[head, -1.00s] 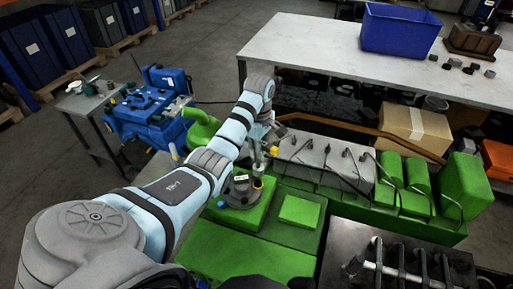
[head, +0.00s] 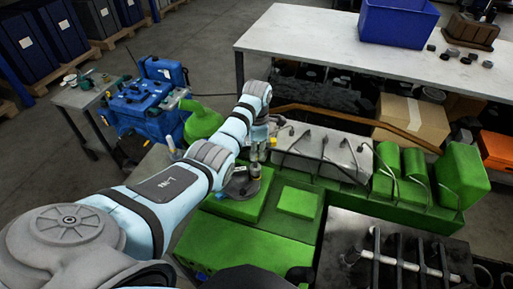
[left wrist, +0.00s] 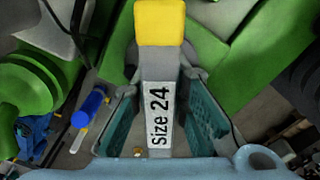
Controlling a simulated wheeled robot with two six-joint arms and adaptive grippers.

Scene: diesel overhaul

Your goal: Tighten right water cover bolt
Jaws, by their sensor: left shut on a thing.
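My left gripper (head: 257,152) points down over the green engine (head: 250,240). In the left wrist view its two teal-padded fingers (left wrist: 160,78) are shut on a grey tool labelled "Size 24" (left wrist: 158,115). The tool has a yellow end (left wrist: 158,22) pointing up the picture. In the head view a grey round part (head: 238,186) sits on a green block of the engine, just below the gripper. I cannot tell whether it is the water cover. The bolt is too small or hidden to make out. My right gripper is not in view.
A grey cover with black hoses (head: 325,152) and green cylinders (head: 414,168) stand to the gripper's right. A black rack with metal rods (head: 395,262) is at the lower right. A white table with a blue bin (head: 397,22) is behind. A blue machine (head: 143,106) stands left.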

